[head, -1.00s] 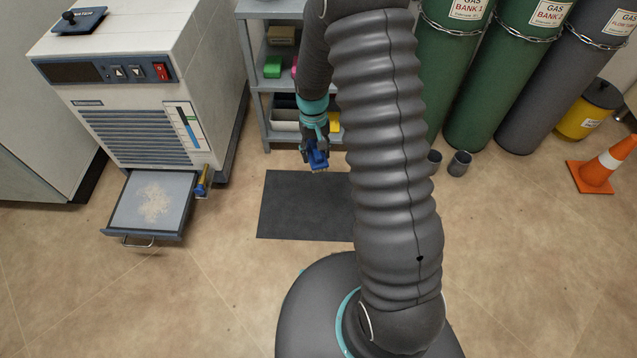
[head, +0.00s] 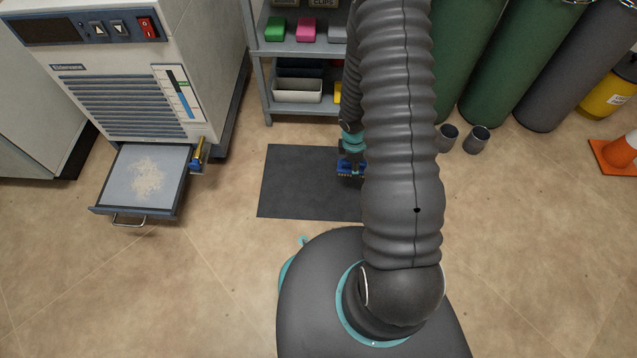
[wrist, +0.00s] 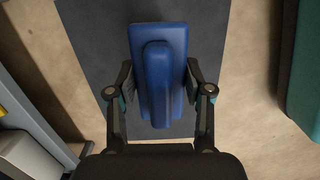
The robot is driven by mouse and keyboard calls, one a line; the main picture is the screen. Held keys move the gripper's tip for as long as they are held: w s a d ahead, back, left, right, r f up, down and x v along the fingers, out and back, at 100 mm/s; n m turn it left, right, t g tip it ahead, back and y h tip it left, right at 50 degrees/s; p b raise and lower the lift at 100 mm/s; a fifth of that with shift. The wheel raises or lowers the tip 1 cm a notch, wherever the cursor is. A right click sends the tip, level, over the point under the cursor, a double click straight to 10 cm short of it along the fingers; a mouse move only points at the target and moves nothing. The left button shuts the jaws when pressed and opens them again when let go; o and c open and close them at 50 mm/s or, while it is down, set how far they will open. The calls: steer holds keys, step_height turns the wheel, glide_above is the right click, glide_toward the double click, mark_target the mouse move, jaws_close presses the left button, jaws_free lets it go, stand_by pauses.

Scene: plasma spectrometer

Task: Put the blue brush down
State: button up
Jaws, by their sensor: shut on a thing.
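The blue brush (wrist: 157,70) is between the two fingers of my gripper (wrist: 160,95) in the wrist view, with its handle facing the camera. My gripper is shut on it. In the head view the brush (head: 349,169) shows small at the end of my arm, bristles down, over the right part of the dark grey mat (head: 305,185). My arm hides part of the brush and the mat's right side. The mat also shows below the brush in the wrist view (wrist: 100,60). I cannot tell whether the bristles touch the mat.
At left, a chiller's open drawer (head: 112,185) holds pale debris. A grey shelf (head: 262,75) with boxes and bins stands behind the mat. Two grey cups (head: 476,139) stand by the gas cylinders (head: 512,60) at right. An orange cone (head: 618,152) is far right. The floor left of the mat is clear.

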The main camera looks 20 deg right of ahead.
steer(key=shift+s+a+f+n, duration=0.1)
steer(key=shift+s+f+n, duration=0.05)
steer(key=shift+f+n, duration=0.2)
glide_above(321, 181)
steer(key=f, duration=0.7)
steer(key=shift+a, duration=0.2)
steer(key=shift+f+b, duration=0.85)
steer(key=shift+f, duration=1.15)
steer(key=shift+f, duration=0.15)
steer(key=o, duration=1)
